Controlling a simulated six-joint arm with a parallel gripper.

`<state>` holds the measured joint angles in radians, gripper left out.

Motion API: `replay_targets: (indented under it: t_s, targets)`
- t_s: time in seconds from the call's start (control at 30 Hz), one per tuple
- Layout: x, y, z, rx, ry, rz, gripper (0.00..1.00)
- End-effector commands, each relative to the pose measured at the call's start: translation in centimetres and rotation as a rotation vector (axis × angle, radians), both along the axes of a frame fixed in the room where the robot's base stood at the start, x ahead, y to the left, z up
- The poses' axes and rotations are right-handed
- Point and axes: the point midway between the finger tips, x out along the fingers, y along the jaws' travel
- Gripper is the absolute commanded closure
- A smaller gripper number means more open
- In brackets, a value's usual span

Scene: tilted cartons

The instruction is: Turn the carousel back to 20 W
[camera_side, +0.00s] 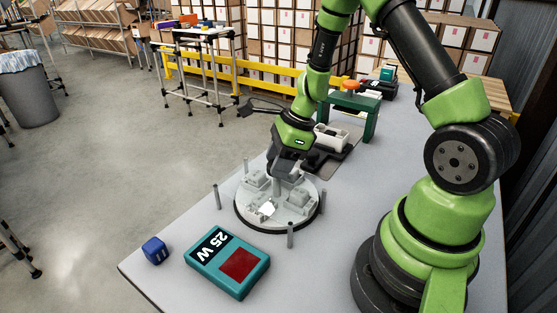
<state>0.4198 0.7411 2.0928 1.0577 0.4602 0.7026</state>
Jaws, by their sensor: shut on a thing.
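The carousel (246,218) is a round light-grey disc with a dark rim, lying on the table. It bears several grey block fixtures and a bright, shiny patch near its front. My gripper (277,183) points down over the disc and is shut on a grey upright piece (277,187) near its middle. The fingertips are small and partly hidden by the grey parts. A teal box (228,262) in front of the carousel has a black label reading "25 W" and a dark red square.
Thin grey posts stand around the disc, one at the front (290,235). A blue block (155,250) lies at the front left edge.

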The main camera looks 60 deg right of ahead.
Motion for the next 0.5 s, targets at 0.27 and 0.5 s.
replay_targets:
  t_s: [0.27,0.5]
  targets:
    - [0.02,-0.02,0.05,-0.001,-0.002,-0.001,0.97]
    - [0.02,-0.01,0.04,0.000,-0.001,0.000,0.29]
